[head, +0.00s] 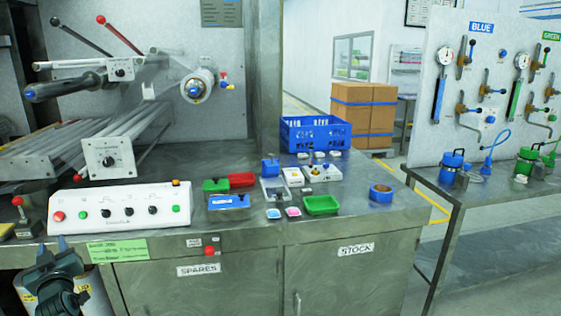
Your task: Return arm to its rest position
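My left gripper (52,248) is at the bottom left of the head view, in front of the steel bench's front edge. It is dark, and its two fingertips point up and stand a little apart with nothing seen between them. It is clear of the items on the bench top. My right gripper and arm are not in view. No object of the task is named apart from the arm.
A white control box (120,207) stands on the bench (340,222) near my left gripper. A green label (118,250) hangs on the front edge. Small trays, a blue crate (315,134) and a tape roll (381,194) stand further right. Drums (92,295) are behind the gripper.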

